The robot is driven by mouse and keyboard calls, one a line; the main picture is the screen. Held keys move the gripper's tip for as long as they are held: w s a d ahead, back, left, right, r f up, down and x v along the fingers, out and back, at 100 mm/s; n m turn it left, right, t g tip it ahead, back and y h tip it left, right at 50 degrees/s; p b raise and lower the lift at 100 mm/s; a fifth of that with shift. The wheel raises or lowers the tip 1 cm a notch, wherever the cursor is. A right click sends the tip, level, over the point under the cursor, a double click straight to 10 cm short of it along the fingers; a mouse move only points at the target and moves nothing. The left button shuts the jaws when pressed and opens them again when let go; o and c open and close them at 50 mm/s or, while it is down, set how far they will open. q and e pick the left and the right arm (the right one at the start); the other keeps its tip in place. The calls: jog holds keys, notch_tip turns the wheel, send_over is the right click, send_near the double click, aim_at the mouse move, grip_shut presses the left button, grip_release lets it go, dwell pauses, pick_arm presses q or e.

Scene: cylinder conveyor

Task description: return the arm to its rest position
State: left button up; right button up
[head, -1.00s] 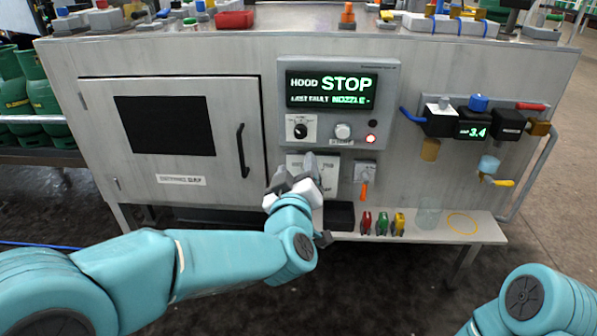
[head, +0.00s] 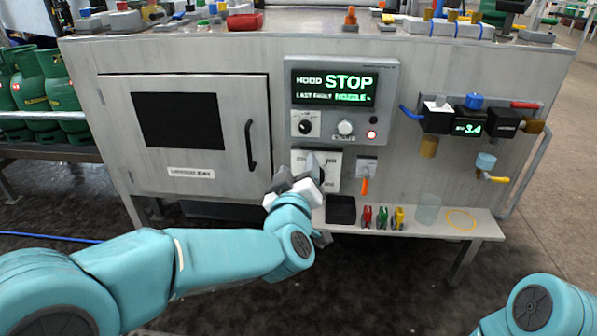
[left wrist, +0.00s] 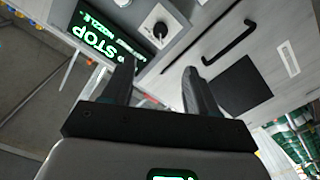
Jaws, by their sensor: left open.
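My left arm (head: 180,262) reaches in from the left in the head view. Its gripper (head: 298,172) is in front of the cabinet, below the control panel (head: 344,100), and covers part of a white switch plate (head: 332,168). In the left wrist view the two fingers (left wrist: 158,85) are apart with nothing between them. The panel screen reads "HOOD STOP" and "LAST FAULT NOZZLE". Only a rounded teal part of my right arm (head: 540,305) shows at the lower right; its gripper is out of view.
A cabinet door with a black handle (head: 251,146) is at the left. Green gas cylinders (head: 60,85) stand on a rack at far left.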

jog(key=shift+r, duration=0.1)
pick_arm(q)
jog(key=w+a+r+y+p, duration=0.2)
jog(key=a+r+p, duration=0.25)
jog(key=p, duration=0.35)
jog(key=s+a+f+g+p, duration=0.6)
jog(key=a+p, duration=0.3)
jog(key=p, duration=1)
jog(key=s+d+f+m+g+h+p, duration=0.1)
jog(key=s+d+f+g+p, duration=0.1)
jog(key=s, duration=0.8)
jog(key=s+d+f+m+g+h+p, duration=0.1)
jog(key=s+f+g+h+p, duration=0.1)
jog(key=s+g+p, duration=0.3)
jog(key=s+d+f+m+g+h+p, duration=0.1)
jog(key=s+g+p, duration=0.3)
jog(key=s, duration=1)
jog(key=shift+s+d+f+m+g+h, duration=0.3)
jog(key=shift+d+f+m+h, duration=0.1)
jog(key=shift+d+f+h, duration=0.4)
pick_arm(e)
jog(key=s+a+r+g, duration=0.1)
jog(key=s+r, duration=0.1)
jog(key=r, duration=1.6)
jog(key=s+a+r, duration=0.1)
jog(key=s+r, duration=0.1)
jog(key=r, duration=1.7)
jog(key=shift+s+n+g, duration=0.15)
jog(key=shift+n+g, duration=0.15)
jog(key=shift+g, duration=0.1)
